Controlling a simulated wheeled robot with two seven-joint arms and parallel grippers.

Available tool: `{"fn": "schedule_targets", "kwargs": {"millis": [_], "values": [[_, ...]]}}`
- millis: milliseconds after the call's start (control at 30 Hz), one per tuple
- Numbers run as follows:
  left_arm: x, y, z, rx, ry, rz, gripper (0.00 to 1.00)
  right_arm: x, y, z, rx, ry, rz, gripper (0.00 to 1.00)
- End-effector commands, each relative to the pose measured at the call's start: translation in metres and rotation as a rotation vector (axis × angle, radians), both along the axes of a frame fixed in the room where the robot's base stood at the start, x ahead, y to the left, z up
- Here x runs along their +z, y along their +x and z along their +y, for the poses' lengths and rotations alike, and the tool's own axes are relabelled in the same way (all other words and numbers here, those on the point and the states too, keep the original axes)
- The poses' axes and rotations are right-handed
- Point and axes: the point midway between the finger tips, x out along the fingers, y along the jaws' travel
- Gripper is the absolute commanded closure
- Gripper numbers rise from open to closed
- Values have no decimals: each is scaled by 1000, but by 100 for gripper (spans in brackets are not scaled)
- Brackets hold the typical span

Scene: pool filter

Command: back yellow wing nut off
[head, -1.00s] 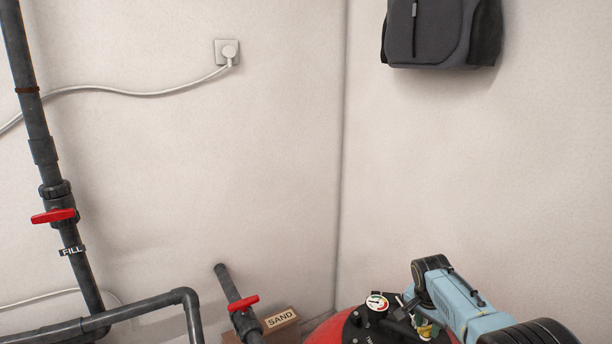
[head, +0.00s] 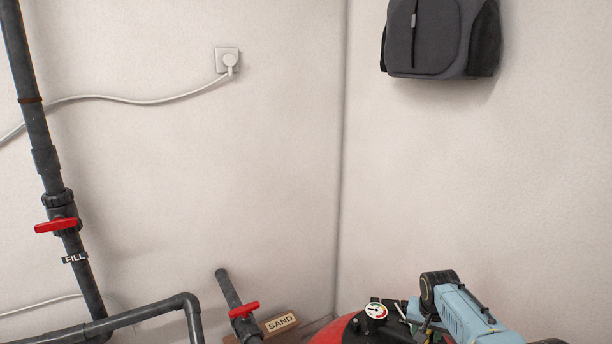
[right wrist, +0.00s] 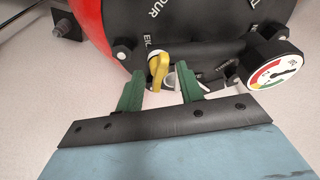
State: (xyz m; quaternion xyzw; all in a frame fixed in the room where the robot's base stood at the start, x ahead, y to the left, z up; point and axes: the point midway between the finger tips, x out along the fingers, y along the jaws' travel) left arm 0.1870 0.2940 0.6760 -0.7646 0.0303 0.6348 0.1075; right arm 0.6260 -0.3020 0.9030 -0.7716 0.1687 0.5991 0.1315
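The nut reaches past the fingertips. Whether it is still threaded on its stud cannot be told. In the head view my blue right arm (head: 465,315) hangs over the filter, and its fingers are mostly hidden there. My left gripper is not in view.
A round pressure gauge (right wrist: 277,75) sits right of the fingers; it also shows in the head view (head: 376,311). The red filter body (head: 332,331) is at the bottom edge. Grey pipes with red valve handles (head: 56,225) stand left. A backpack (head: 436,38) hangs on the wall.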

Motion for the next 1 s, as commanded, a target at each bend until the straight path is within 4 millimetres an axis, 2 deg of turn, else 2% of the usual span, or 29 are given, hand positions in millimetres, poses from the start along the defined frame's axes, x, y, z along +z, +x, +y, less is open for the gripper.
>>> {"fn": "schedule_targets", "kwargs": {"millis": [267, 733, 1000], "values": [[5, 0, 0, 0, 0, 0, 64, 5, 0, 0, -1, -1, 0, 63], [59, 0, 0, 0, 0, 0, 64, 59, 0, 0, -2, 0, 1, 63], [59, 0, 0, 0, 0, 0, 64, 59, 0, 0, -2, 0, 1, 63]]}}
